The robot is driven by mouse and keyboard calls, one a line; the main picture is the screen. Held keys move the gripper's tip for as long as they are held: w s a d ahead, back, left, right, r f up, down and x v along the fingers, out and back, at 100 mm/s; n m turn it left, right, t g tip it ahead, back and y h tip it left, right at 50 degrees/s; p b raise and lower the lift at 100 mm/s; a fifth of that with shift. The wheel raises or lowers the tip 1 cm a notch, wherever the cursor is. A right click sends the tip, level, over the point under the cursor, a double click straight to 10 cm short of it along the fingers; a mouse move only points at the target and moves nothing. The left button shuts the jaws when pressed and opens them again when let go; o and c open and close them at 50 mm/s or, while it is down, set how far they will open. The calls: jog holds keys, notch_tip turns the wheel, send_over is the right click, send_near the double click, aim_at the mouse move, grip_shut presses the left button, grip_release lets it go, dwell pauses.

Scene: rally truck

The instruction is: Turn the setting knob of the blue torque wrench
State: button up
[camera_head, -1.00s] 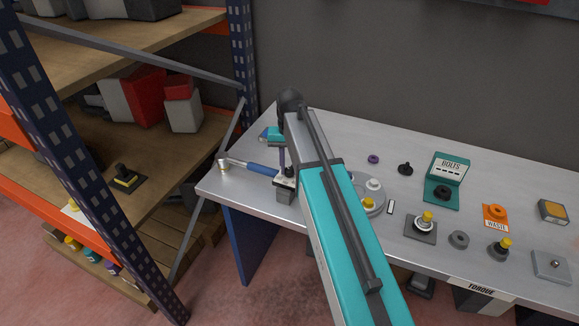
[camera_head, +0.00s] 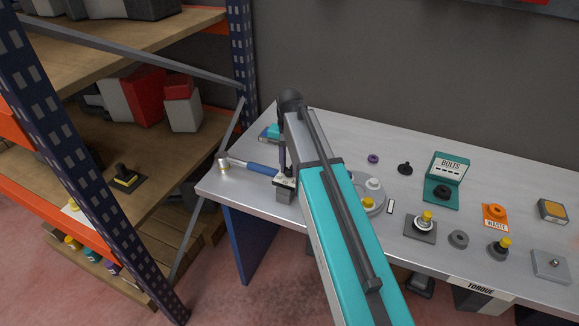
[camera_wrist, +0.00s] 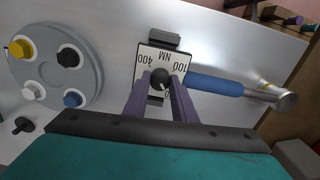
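The torque wrench lies along the left end of the metal table, its blue handle (camera_head: 263,169) pointing left to a metal head (camera_head: 224,163). In the wrist view its blue handle (camera_wrist: 215,84) runs right from a white dial plate (camera_wrist: 148,62) marked NM, 100 and 400. The round dark setting knob (camera_wrist: 162,78) stands on that plate, with a light pointer mark. My gripper (camera_wrist: 163,82) has its two purple fingers on either side of the knob, seemingly touching it. In the head view my gripper (camera_head: 286,170) is partly hidden by my arm.
A grey round plate (camera_wrist: 92,85) with several coloured caps is close beside the dial. A green bolts holder (camera_head: 448,170), an orange waste mat (camera_head: 494,225) and small parts stand right. A shelf rack (camera_head: 110,140) stands left.

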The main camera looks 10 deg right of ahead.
aim_at(290, 169)
jog(key=o, duration=0.4)
jog(key=shift+r, duration=0.1)
jog(key=shift+r+p, duration=4.4)
jog(key=shift+r, duration=2.4)
